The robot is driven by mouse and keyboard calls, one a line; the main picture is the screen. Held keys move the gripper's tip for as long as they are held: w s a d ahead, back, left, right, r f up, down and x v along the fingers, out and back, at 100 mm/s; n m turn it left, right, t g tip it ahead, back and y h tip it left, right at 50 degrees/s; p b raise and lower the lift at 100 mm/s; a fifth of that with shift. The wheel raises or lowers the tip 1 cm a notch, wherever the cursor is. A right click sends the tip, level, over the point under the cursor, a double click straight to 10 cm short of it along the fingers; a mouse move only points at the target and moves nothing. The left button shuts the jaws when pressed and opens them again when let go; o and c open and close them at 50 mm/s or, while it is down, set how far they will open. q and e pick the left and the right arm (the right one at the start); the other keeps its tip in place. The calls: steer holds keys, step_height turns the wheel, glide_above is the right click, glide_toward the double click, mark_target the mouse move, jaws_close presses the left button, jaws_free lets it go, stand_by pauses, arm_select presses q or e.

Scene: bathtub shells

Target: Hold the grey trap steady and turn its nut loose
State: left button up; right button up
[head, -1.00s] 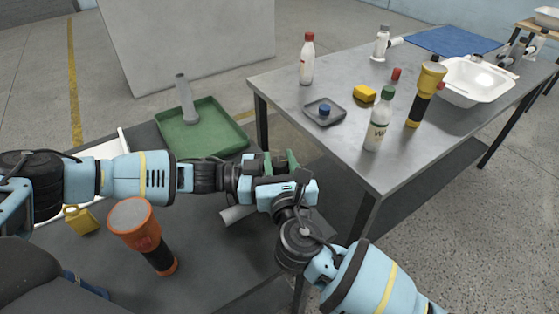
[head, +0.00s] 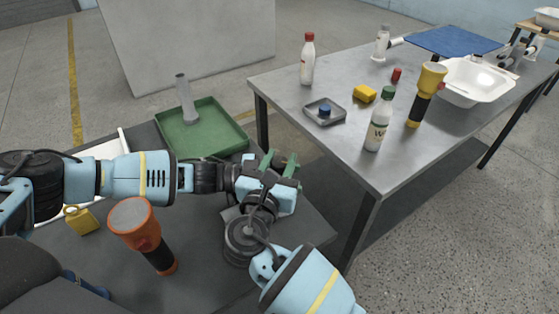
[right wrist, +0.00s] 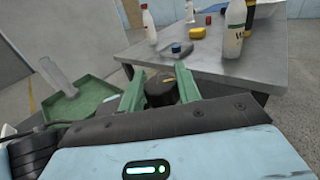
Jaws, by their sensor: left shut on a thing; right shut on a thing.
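My right gripper (head: 283,163) has green fingers and is shut on a dark round nut (right wrist: 160,91), which shows an orange mark on top in the right wrist view. My left gripper (head: 243,180) reaches in from the left, beside and partly behind the right wrist, and is shut. Its fingertips and what they hold are mostly hidden in the head view. A light grey piece (head: 230,213) shows just below the two grippers, largely covered by my right wrist; I cannot tell whether it is part of the grey trap.
A green tray (head: 238,143) with an upright grey tube (head: 185,98) is behind the left arm. An orange flashlight (head: 150,240) and yellow can (head: 80,220) are on the near dark table. The metal table (head: 285,95) at right holds bottles, a flashlight and a white basin (head: 478,80).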

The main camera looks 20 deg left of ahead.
steer(key=shift+d, duration=0.1)
steer(key=o, duration=0.7)
steer(key=shift+y, duration=0.3)
